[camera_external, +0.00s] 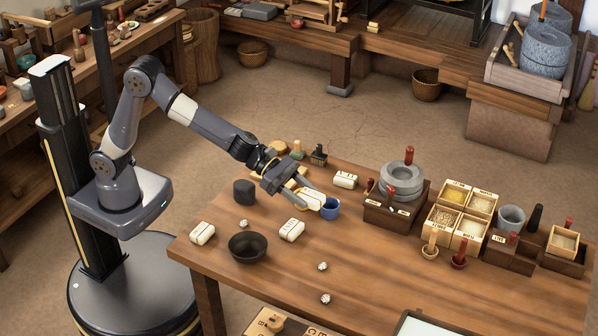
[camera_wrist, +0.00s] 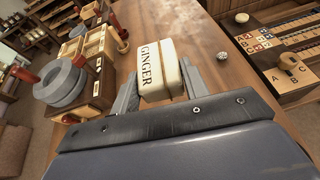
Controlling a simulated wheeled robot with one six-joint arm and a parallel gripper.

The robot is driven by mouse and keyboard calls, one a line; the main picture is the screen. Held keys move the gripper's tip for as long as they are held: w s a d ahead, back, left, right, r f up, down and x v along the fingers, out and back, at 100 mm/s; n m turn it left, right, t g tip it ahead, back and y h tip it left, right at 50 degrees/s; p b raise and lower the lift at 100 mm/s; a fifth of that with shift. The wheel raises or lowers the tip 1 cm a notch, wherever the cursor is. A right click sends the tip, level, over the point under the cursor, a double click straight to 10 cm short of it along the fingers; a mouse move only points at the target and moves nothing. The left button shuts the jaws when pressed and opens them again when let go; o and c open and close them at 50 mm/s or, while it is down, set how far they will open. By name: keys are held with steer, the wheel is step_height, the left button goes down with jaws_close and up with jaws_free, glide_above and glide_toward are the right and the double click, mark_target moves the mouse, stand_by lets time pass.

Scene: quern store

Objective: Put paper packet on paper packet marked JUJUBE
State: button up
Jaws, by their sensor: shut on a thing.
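My gripper (camera_external: 305,196) is shut on a cream paper packet (camera_external: 312,199) above the table. In the wrist view this packet (camera_wrist: 157,68) reads GINGER and sits between the two grey fingers. Three other cream packets lie on the table: one at the back (camera_external: 345,180), one near the middle (camera_external: 291,230), and one at the left edge (camera_external: 202,233). Their labels are too small to read, so I cannot tell which is marked JUJUBE.
A blue cup (camera_external: 331,209) is close beside the held packet. A black bowl (camera_external: 248,248) and a dark cylinder (camera_external: 244,192) stand to the left. A stone quern (camera_external: 401,181) and grain boxes (camera_external: 442,222) stand to the right. The front middle is mostly clear.

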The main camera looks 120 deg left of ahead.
steer(key=s+d+m+h+b, duration=0.15)
steer(key=s+d, duration=0.25)
steer(key=s, duration=0.7)
steer(key=m+g+h+b, duration=0.1)
steer(key=m+h+b, duration=0.1)
steer(key=b, duration=0.2)
glide_above(206, 235)
steer(key=s+a, duration=0.2)
steer(key=s, duration=0.2)
step_height(206, 235, down, 4)
steer(key=f+b, duration=0.2)
steer(key=f, duration=0.1)
steer(key=f+b, duration=0.1)
steer(key=f, duration=0.1)
steer(key=shift+s+f, duration=0.2)
steer(key=shift+s, duration=0.1)
steer(key=shift+f+b, duration=1.25)
steer(key=shift+f, duration=0.9)
steer(key=shift+f+b, duration=0.25)
steer(key=shift+b, duration=0.05)
steer(key=o, duration=1)
steer(key=shift+r, duration=0.1)
steer(key=shift+r, duration=0.15)
